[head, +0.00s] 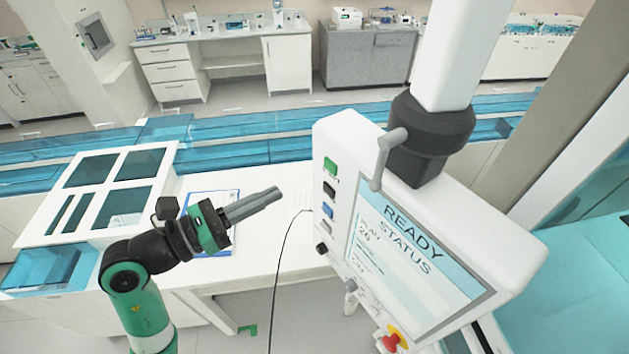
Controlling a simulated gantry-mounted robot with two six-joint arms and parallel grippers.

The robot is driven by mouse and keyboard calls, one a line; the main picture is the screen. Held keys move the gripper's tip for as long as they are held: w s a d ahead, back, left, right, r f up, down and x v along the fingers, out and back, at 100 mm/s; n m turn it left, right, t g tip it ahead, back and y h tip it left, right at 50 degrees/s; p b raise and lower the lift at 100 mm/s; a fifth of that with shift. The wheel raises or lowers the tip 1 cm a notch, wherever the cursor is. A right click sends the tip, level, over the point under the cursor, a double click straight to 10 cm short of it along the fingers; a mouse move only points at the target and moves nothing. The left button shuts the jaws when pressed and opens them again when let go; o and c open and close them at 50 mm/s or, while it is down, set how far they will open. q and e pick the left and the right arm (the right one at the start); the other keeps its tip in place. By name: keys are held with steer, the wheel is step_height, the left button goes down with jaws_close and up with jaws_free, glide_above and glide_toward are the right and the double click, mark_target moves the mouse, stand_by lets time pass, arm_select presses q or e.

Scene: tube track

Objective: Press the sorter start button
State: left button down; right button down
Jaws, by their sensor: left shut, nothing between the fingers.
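A white control panel (340,135) hangs at the right, its screen (410,255) reading READY STATUS. A column of buttons runs down its left side: a green button (330,167) at the top, then a black button (329,188), a blue button (327,210) and a grey one. Their labels are too small to read, so I cannot tell which is the start button. My left gripper (277,191) is shut and empty, pointing right toward the panel, apart from it and to the left of the green button. My right gripper is not in view.
A red knob on a yellow base (392,341) sits at the panel's lower edge. A blue clipboard (212,199) lies on the white bench behind my left gripper. A black cable (275,285) hangs near the panel. A white machine with blue windows (50,205) stands at left.

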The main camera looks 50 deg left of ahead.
mark_target(329, 167)
arm_select(q)
steer(key=w, duration=0.3)
steer(key=w+d, duration=0.1)
steer(key=w, duration=0.2)
steer(key=w+p, duration=0.1)
steer(key=w, duration=0.3)
steer(key=shift+w+d+r, duration=0.1)
steer(key=shift+d, duration=0.25)
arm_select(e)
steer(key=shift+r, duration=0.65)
